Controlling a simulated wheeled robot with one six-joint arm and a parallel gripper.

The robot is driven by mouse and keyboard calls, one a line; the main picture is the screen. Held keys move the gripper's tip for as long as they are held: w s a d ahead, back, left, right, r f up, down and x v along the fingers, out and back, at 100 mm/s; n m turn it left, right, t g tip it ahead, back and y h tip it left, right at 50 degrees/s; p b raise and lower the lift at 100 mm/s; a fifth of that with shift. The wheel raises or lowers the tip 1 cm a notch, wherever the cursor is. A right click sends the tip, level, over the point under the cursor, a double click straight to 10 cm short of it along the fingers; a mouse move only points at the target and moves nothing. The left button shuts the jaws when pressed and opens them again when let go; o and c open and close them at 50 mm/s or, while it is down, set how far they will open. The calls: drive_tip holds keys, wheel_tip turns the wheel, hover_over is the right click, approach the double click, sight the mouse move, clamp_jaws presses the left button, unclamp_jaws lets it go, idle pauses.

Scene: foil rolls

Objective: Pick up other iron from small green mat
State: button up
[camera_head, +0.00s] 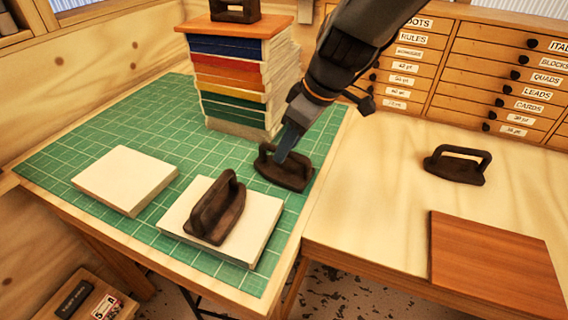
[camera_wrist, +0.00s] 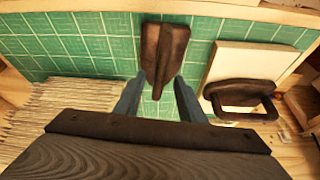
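A dark brown iron with a loop handle (camera_head: 290,174) stands directly on the green gridded mat (camera_head: 75,137), beside the stack of books. My gripper (camera_head: 283,153) reaches down to its handle from above. In the wrist view the same iron (camera_wrist: 165,50) lies ahead, with the near end of its handle between my two fingers (camera_wrist: 158,97). The fingers are apart, with green mat showing in the gaps beside the handle. A second iron (camera_head: 216,208) stands on a white block (camera_head: 255,238) at the mat's front; it also shows in the wrist view (camera_wrist: 238,94).
A tall book stack (camera_head: 240,90) with another iron (camera_head: 235,12) on top stands close behind my gripper. Another white block (camera_head: 125,180) lies at left. On the right table are an iron (camera_head: 457,166) and a brown board (camera_head: 495,262). Labelled drawers (camera_head: 480,75) line the back.

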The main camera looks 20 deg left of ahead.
drive_tip(key=shift+p+x, duration=0.3)
drive_tip(key=shift+x, duration=1.25)
drive_tip(key=shift+c, duration=0.4)
clamp_jaws()
drive_tip(key=shift+w+r, duration=0.1)
